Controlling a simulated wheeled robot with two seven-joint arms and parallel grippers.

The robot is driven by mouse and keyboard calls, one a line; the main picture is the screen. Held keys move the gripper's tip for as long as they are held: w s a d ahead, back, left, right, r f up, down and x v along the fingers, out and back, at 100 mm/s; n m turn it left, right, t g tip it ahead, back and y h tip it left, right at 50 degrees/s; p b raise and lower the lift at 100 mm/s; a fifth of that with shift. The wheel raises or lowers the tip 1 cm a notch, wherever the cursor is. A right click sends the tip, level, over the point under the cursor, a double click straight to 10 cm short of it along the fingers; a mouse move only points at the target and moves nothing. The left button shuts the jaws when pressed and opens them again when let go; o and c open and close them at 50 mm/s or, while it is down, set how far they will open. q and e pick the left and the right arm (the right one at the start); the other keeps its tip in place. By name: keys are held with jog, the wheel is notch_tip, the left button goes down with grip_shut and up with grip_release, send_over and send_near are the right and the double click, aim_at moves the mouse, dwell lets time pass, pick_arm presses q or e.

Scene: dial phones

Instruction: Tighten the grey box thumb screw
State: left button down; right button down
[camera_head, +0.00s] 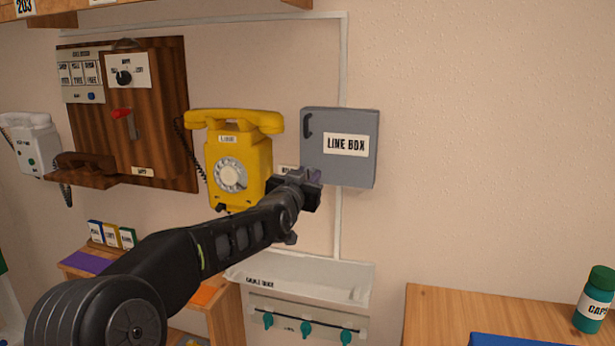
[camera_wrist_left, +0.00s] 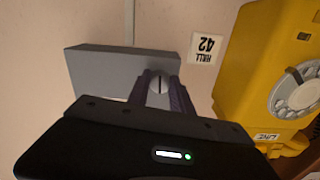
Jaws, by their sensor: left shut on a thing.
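The grey line box (camera_head: 366,172) hangs on the wall right of the yellow phone, its door closed in the head view. It also shows in the left wrist view (camera_wrist_left: 95,65). My left gripper (camera_head: 313,180) reaches the box's lower left corner. In the head view the screw is hidden behind the gripper. My right gripper is not in view.
The yellow dial phone (camera_head: 240,160) hangs close left of my gripper, also in the left wrist view (camera_wrist_left: 265,60). A label (camera_wrist_left: 206,46) is on the wall between them. A white tray (camera_head: 310,280) with teal hooks is below. The wall to the right is bare.

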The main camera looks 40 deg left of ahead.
pick_arm(q)
jog(key=shift+f, duration=0.1)
jog(key=c, duration=1.1)
grip_release()
jog(key=shift+c, duration=0.2)
jog(key=shift+s, duration=0.1)
jog(key=b+v, duration=0.1)
jog(key=v, duration=0.6)
jog(key=shift+s+d, duration=0.2)
jog(key=shift+s, duration=0.1)
